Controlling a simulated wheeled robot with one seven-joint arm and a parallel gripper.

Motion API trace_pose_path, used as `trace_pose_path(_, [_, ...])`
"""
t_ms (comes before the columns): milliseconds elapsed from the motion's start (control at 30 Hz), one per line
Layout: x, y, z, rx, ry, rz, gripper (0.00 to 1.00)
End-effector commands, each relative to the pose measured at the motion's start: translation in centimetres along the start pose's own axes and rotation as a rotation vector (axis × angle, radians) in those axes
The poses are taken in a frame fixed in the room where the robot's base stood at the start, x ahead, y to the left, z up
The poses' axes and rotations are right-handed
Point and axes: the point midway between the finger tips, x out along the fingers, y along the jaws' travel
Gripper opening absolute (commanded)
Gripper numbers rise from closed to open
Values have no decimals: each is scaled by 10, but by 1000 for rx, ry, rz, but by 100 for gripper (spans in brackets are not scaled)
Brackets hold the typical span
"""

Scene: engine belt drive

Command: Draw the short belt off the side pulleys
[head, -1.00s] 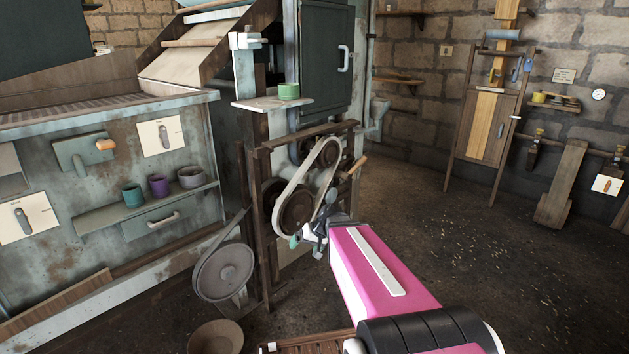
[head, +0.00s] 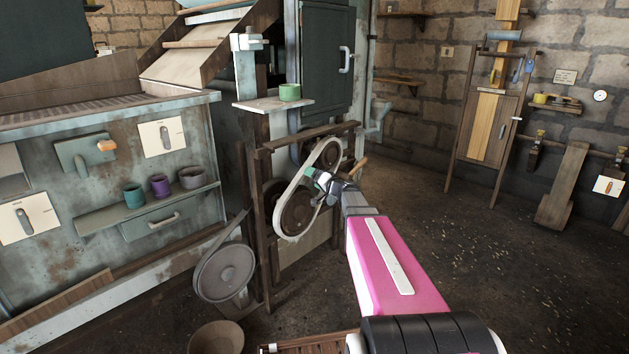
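The short belt (head: 287,196) is a pale grey loop on the side of the machine. It runs around a large lower pulley (head: 297,214) and a smaller upper pulley (head: 329,158), and stays on both. My gripper (head: 315,178) is at the belt's middle, between the two pulleys, reaching in from the lower right. Its green-tipped finger shows close to the belt. The fingers are small and partly hidden, so I cannot tell whether they touch or hold the belt.
A wooden frame (head: 261,230) surrounds the pulleys, with a wooden crank handle (head: 359,166) at the right. A grey wheel (head: 228,271) stands lower left. A small shelf (head: 268,104) with a green tin (head: 290,92) sits above. The floor (head: 480,260) at right is open.

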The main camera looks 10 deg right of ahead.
Motion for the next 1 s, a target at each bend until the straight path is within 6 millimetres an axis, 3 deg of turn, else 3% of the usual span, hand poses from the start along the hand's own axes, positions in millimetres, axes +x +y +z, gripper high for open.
trace_pose_path(267, [20, 0, 0, 0, -3, -1, 96])
trace_pose_path(700, [68, 0, 1, 0, -4, -1, 96])
trace_pose_path(1000, [73, 0, 1, 1, -3, 1, 96])
